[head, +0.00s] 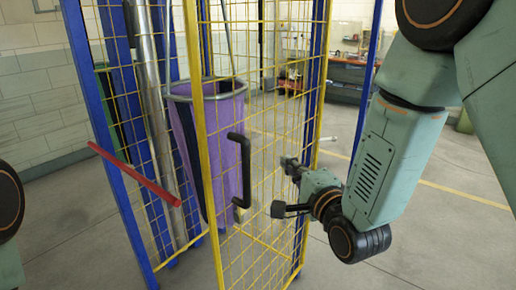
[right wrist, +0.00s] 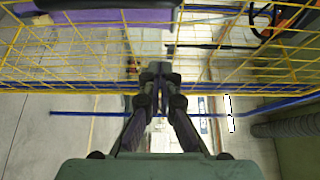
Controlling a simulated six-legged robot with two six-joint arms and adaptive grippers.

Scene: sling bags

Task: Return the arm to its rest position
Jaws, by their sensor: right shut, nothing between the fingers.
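My right gripper (head: 292,166) is in front of the yellow mesh door (head: 262,228), to the right of its black handle (head: 241,170) and apart from it. It is shut and empty, and in the right wrist view its fingers (right wrist: 156,72) meet at the tips. My right arm (head: 385,165) comes down from the upper right with its elbow bent. Only a dark joint and a bit of my left arm show at the left edge; the left gripper is out of view.
The yellow door stands open from a cage with blue posts (head: 105,140). A red bar (head: 135,174) sticks out at the left. A purple bin (head: 182,130) and metal pipes (head: 152,90) are behind the mesh. The floor at the lower right is clear.

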